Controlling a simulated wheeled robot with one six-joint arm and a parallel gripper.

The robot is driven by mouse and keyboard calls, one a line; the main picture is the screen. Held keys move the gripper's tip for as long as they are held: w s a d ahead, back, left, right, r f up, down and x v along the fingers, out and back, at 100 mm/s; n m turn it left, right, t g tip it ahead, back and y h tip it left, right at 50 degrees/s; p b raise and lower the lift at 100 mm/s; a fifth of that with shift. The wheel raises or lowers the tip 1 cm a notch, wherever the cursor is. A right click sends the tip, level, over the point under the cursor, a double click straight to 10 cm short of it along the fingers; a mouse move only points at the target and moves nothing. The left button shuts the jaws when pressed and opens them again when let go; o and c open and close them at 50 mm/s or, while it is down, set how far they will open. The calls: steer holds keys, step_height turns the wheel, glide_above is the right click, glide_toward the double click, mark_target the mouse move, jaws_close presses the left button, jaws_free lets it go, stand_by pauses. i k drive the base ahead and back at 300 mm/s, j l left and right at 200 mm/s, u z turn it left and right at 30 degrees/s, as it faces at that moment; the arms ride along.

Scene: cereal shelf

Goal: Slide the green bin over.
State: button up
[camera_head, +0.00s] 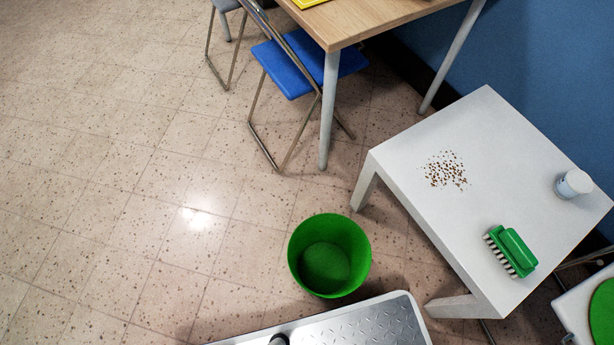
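The green bin (304,244) stands upright on the tiled floor, open at the top and empty as far as I can see. It is just left of the white table (440,118) and just beyond the edge of a grey metal-plated platform at the bottom of the view, which looks like my base. My gripper does not show clearly; only a small dark part is visible at the bottom edge.
On the white table are brown crumbs (446,170), a green brush (512,250) and a white jar (574,184). A wooden table (365,18) and a blue folding chair (290,68) stand behind. Floor (110,190) left of the bin is clear.

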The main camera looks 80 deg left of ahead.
mark_target(329, 256)
steer(key=k+l+u, duration=0.15)
steer(key=k+u, duration=0.45)
steer(key=j+u, duration=0.1)
steer(key=u, duration=0.35)
steer(key=k+j+u, duration=0.1)
steer(key=u, duration=0.4)
